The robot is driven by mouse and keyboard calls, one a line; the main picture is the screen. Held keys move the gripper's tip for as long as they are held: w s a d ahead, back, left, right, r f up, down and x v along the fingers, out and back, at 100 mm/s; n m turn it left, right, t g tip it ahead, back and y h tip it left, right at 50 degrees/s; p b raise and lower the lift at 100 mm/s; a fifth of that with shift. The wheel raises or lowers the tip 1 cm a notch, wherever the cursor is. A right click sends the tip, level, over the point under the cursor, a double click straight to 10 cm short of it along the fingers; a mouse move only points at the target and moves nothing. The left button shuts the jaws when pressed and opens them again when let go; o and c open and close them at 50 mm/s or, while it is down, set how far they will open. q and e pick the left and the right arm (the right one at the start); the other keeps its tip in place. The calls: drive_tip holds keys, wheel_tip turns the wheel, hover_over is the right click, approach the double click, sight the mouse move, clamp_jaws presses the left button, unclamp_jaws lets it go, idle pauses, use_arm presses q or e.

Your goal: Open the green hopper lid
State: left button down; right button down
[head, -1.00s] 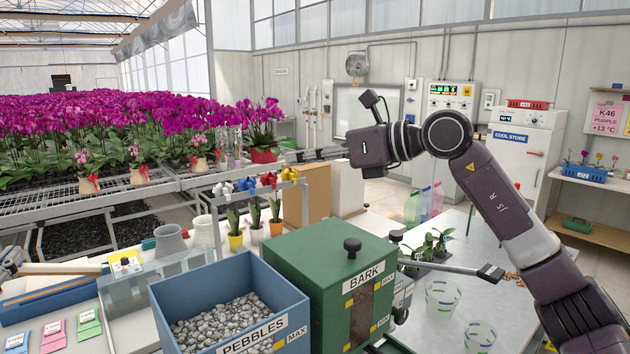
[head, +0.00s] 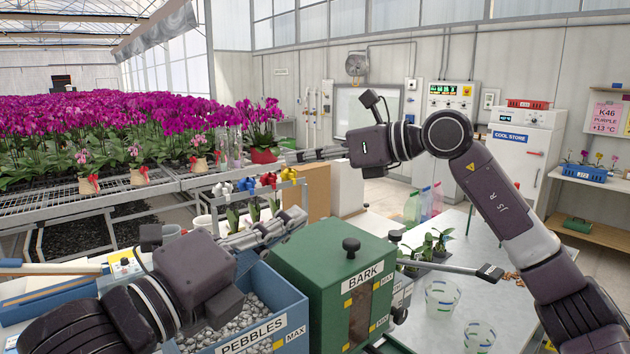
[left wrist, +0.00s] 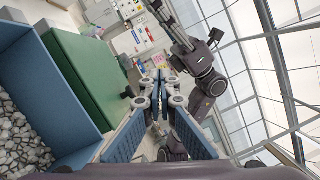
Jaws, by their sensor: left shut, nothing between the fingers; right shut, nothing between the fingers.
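The green hopper marked BARK (head: 318,305) stands in the middle foreground. Its green lid (head: 318,252) lies flat and closed, with a black knob (head: 351,245) near the right front. My left gripper (head: 300,218) is shut and empty. Its tips are by the lid's far left corner in the head view; I cannot tell whether they touch it. In the left wrist view the fingers (left wrist: 159,92) are together and the green hopper (left wrist: 92,72) is to their left. My right gripper (head: 290,157) is shut and empty, raised above and behind the hopper, pointing left.
A blue PEBBLES bin (head: 290,296) adjoins the hopper's left side, under my left arm. Small potted plants and colored valves (head: 268,180) stand behind my left gripper. A long dark-ended handle (head: 490,271) juts right of the hopper. Clear cups (head: 440,297) stand on the right table.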

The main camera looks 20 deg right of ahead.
use_arm(q)
drive_tip(key=w+d+r, duration=0.2)
drive_tip(key=w+d, duration=0.4)
drive_tip(key=w, duration=0.2)
drive_tip(key=shift+w+d+r, duration=0.25)
drive_tip(key=shift+w+d, duration=0.1)
drive_tip(key=shift+w, duration=0.05)
use_arm(e)
drive_tip(key=shift+a, duration=0.1)
use_arm(q)
drive_tip(key=shift+d, duration=0.1)
use_arm(e)
drive_tip(key=c, duration=2.6)
unclamp_jaws()
drive_tip(key=o, duration=0.9)
drive_tip(key=shift+c, duration=0.2)
